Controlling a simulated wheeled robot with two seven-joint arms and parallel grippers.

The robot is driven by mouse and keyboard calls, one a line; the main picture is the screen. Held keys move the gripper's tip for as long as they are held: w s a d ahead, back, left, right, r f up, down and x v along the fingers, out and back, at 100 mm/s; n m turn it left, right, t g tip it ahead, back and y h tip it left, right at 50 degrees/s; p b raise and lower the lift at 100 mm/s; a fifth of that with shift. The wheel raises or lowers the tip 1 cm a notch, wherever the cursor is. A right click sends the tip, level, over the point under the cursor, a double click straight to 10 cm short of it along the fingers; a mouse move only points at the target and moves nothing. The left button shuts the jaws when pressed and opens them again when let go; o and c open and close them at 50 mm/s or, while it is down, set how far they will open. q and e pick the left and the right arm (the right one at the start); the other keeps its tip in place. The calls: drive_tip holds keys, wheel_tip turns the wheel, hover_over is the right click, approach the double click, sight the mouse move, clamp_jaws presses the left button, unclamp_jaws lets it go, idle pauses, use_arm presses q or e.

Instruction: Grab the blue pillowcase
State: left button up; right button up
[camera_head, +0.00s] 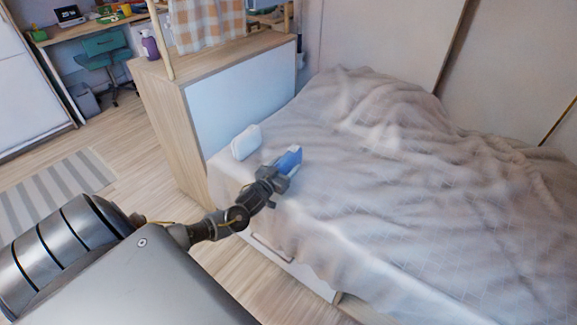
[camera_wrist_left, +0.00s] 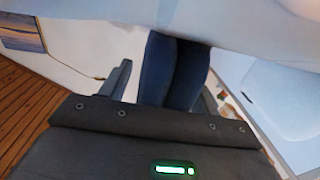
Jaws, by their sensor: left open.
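The blue pillowcase (camera_head: 289,160) is a small folded blue cloth at the near-left edge of the bed, in the head view. My left gripper (camera_head: 280,175) is right at it, on its near side, with the jaws open. In the left wrist view the dark blue pillowcase (camera_wrist_left: 172,70) stands between the two spread fingers of my left gripper (camera_wrist_left: 166,80), with a visible gap on the left. Its far end is hidden, and I cannot tell whether a finger touches it. My right gripper is not in view.
A white cushion-like item (camera_head: 246,142) lies just left of the pillowcase. The bed (camera_head: 400,200) has a rumpled pale cover. A wooden cabinet (camera_head: 170,120) with a purple bottle (camera_head: 149,46) stands at its left end.

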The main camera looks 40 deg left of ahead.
use_arm(q)
drive_tip(key=c, duration=1.1)
drive_tip(key=shift+r, duration=0.1)
